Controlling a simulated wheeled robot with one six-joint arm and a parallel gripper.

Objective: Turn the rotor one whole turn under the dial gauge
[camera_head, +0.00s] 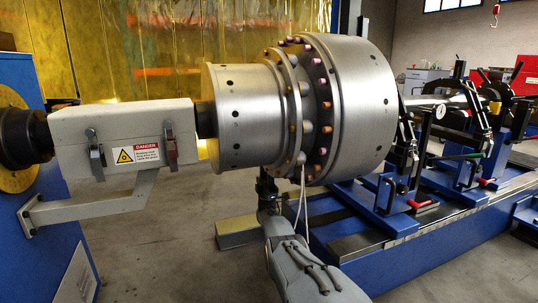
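The rotor (243,115) is a large brushed-metal body in the middle of the view: a narrower drum on the left, a flange with a ring of bolts, and a wider drum (362,105) on the right. My gripper (267,182) is dark and small, just below the narrower drum near the flange. My grey arm rises to it from the bottom. Its fingers are too small and dark to tell open from shut, and I cannot tell whether they touch the rotor. A small round white face (440,111) right of the rotor may be the dial gauge; its reading is illegible.
A grey guard box (125,137) with a danger label covers the shaft left of the rotor, on a bracket from the blue headstock (70,225). Blue stands with clamps (390,205) stand on the blue machine bed (405,260) at right. Bare floor shows at lower left.

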